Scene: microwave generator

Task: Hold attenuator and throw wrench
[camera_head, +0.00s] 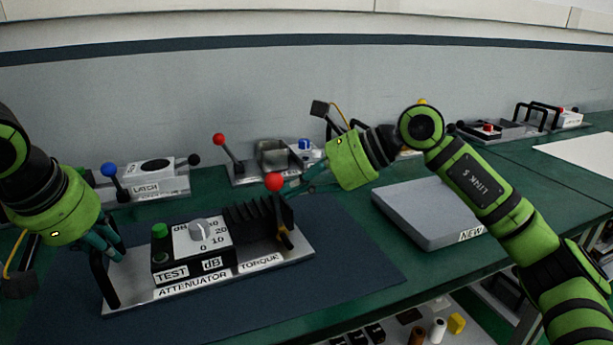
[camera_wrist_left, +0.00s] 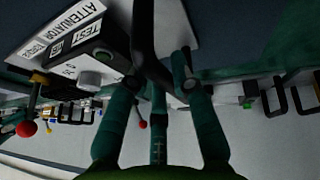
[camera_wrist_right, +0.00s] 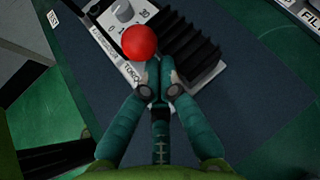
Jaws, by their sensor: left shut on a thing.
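The attenuator unit (camera_head: 190,248) sits on a silver plate with a green button, a grey dial and black fins. My left gripper (camera_head: 112,248) is shut on the black handle (camera_head: 104,280) at the plate's left end. That handle passes between its fingers in the left wrist view (camera_wrist_left: 146,45). The torque wrench lever, with a red ball (camera_head: 275,182) on top, stands at the plate's right end. My right gripper (camera_head: 291,188) is right beside the ball, which also shows just past its fingertips in the right wrist view (camera_wrist_right: 139,42). Whether its fingers grip the lever is unclear.
A latch unit (camera_head: 150,180) with a blue-knobbed lever and a red-knobbed lever unit (camera_head: 225,150) stand behind. A grey slab marked NEW (camera_head: 425,210) lies to the right. The dark mat (camera_head: 365,270) is bare right of the attenuator.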

